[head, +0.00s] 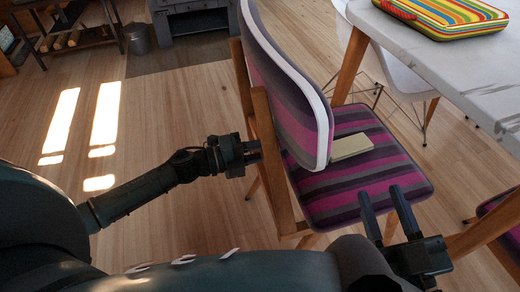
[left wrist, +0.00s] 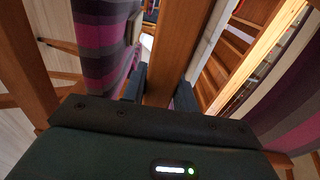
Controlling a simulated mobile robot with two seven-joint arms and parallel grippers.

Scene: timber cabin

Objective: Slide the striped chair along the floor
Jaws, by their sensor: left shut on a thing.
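The striped chair (head: 370,180) has a purple, pink and grey seat, a matching backrest with a white edge, and wooden legs. It stands on the floor in the middle of the head view. My left gripper (head: 254,152) is at the wooden post (head: 269,150) on the chair's back side. In the left wrist view, the left gripper's fingers (left wrist: 158,92) are on both sides of the wooden post (left wrist: 172,45), shut on it. My right gripper (head: 382,194) is empty, its two fingers apart, in front of the seat's near edge.
A pale block (head: 350,147) lies on the seat. A white table (head: 455,55) with a striped case (head: 447,14) stands at the right. A white chair (head: 395,75) is behind. Another striped chair (head: 505,215) is at the right edge. The wooden floor (head: 170,125) on the left is clear.

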